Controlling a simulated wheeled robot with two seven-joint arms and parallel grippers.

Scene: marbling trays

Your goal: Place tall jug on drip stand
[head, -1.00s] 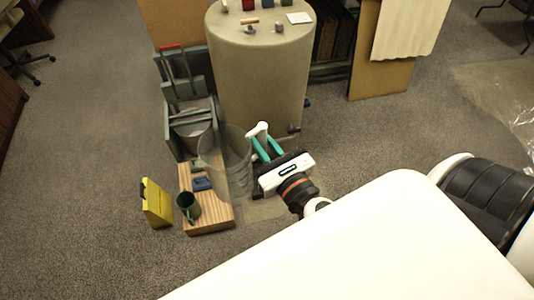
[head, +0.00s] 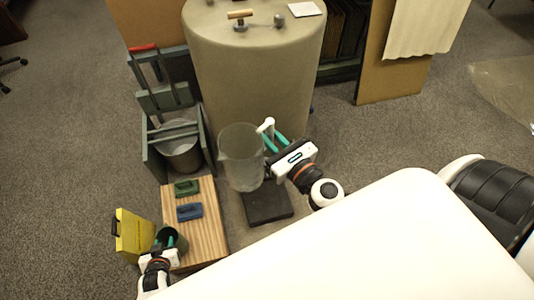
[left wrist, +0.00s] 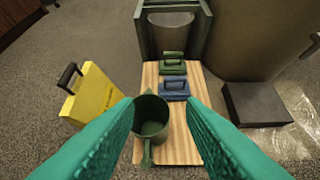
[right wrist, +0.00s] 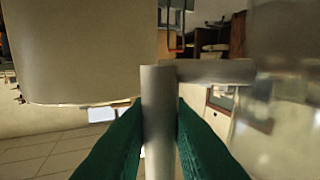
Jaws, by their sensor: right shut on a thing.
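The tall jug (head: 240,160) is clear and upright, held in the air in the head view. My right gripper (head: 270,140) is shut on its pale handle, which stands between the fingers (right wrist: 160,125) in the right wrist view. My left gripper (head: 158,252) is open above a green mug (left wrist: 151,118), whose handle points toward me.
A wooden board (head: 208,225) bears the mug, a blue block (head: 190,212) and a green block (head: 187,188). A yellow container (head: 132,237) stands left of it. A grey rack with a bucket (head: 182,155) and a large round pedestal (head: 250,75) stand behind.

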